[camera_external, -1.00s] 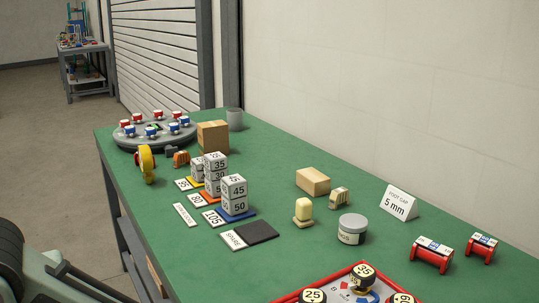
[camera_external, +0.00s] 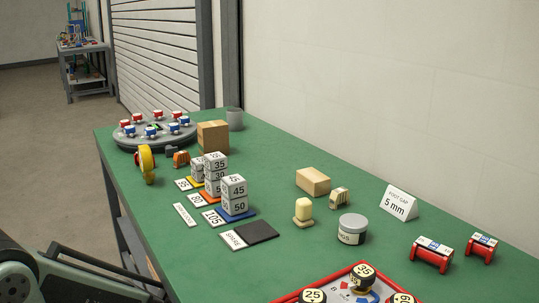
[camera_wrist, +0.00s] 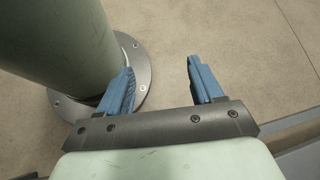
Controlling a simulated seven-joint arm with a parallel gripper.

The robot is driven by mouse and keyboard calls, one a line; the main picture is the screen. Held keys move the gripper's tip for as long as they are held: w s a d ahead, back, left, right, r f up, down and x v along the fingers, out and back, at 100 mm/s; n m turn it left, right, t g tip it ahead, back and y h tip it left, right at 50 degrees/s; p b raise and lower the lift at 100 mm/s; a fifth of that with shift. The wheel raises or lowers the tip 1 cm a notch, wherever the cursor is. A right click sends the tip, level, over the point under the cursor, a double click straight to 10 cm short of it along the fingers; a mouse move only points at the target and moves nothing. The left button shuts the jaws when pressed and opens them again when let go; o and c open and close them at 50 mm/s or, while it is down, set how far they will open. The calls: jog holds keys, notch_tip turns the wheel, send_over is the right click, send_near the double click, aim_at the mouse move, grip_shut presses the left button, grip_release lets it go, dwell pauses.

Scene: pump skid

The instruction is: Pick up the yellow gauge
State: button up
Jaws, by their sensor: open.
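The yellow gauge (camera_external: 147,159) stands upright on the green table (camera_external: 290,262) near its left edge, in the external view. It has a round yellow body with a red part on its left side. My gripper (camera_wrist: 160,82) shows in the wrist view with its two blue fingers apart and nothing between them. It is over the bare floor beside my own base, away from the table top. The gauge is not in the wrist view. In the external view only part of my arm shows at the lower left, and the gripper itself is not seen there.
A red tray (camera_external: 316,284) lies at the front.

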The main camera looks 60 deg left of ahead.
jog(key=w+a+f+n+t+h, duration=0.1)
jog(key=w+a+n+t+h, duration=0.2)
jog(key=a, duration=1.3)
jog(key=w+a+f+n+t+h, duration=0.1)
jog(key=a+f+n+t+h, duration=0.3)
jog(key=a, duration=1.2)
jog(key=s+a+r+n+t+y, duration=0.1)
jog(key=s+a+r+n+y, duration=0.15)
jog(key=a+r+n, duration=0.75)
jog(key=s+a+r+n+y, duration=0.2)
jog(key=s+a+r+n, duration=0.15)
jog(key=a+r, duration=1.25)
notch_tip(320, 180, up, 38)
jog(key=m+t, duration=0.3)
send_over(145, 156)
jog(key=w+a, duration=0.1)
jog(key=a, duration=0.3)
jog(key=shift+w+d, duration=0.1)
jog(key=shift+d, duration=0.05)
notch_tip(145, 156, down, 8)
jog(key=shift+f, duration=0.1)
jog(key=shift+s+d+f, duration=0.1)
jog(key=shift+f, duration=1.25)
jog(key=shift+s+d+f, duration=0.1)
jog(key=shift+f, duration=1.2)
